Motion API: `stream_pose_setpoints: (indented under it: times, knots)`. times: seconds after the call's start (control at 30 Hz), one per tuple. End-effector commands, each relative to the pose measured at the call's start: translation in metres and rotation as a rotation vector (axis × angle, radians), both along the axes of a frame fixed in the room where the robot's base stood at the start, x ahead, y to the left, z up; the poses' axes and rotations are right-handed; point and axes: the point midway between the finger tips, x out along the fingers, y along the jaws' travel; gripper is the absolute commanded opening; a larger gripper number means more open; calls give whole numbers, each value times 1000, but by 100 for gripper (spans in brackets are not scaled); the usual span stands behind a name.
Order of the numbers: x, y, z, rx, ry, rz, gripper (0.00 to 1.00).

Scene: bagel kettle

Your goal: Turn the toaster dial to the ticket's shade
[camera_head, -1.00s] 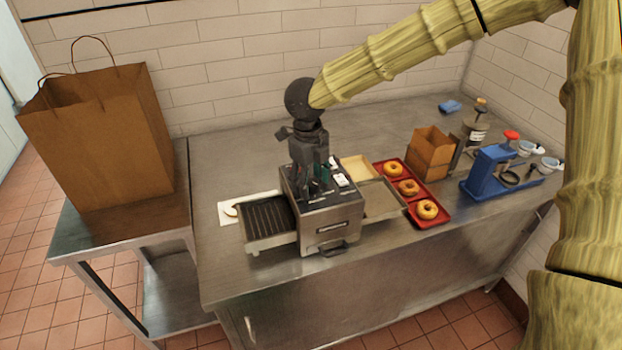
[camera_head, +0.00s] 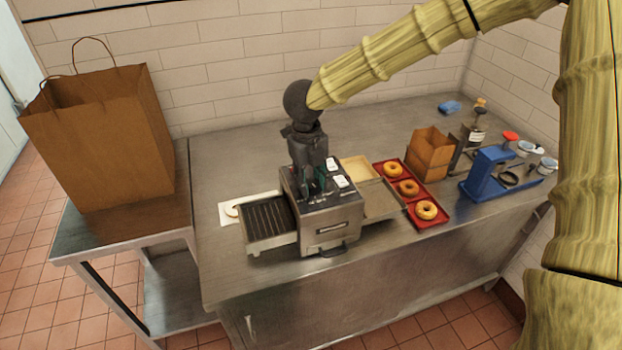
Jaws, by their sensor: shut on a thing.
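The toaster (camera_head: 330,232) is a steel box on the counter with a dark top and a front handle. A ribbed rack (camera_head: 268,222) sticks out on its left side. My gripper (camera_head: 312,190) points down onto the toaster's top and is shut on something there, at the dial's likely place. The fingers hide the dial, so its setting cannot be read. Two small white cards (camera_head: 341,181) lie on the toaster's top, right of my gripper; their print is too small to read, and I cannot tell whether one is the ticket.
A red tray (camera_head: 436,217) with three bagels (camera_head: 426,210) stands right of the toaster. A large paper bag (camera_head: 100,140) stands on the left side table. The counter's back left is clear.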

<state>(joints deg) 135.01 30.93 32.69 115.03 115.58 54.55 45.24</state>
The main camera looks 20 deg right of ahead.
Motion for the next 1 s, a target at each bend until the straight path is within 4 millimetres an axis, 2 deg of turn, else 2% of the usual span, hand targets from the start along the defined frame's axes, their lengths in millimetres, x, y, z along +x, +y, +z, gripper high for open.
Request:
stream_pose_setpoints:
  times: [0.4, 0.93, 0.97, 1.0]
  knots:
    - [1, 0, 1, 0, -2, -195, 11]
    - [1, 0, 1, 0, -2, -223, 11]
    - [1, 0, 1, 0, -2, -223, 40]
    - [1, 0, 1, 0, -2, -223, 48]
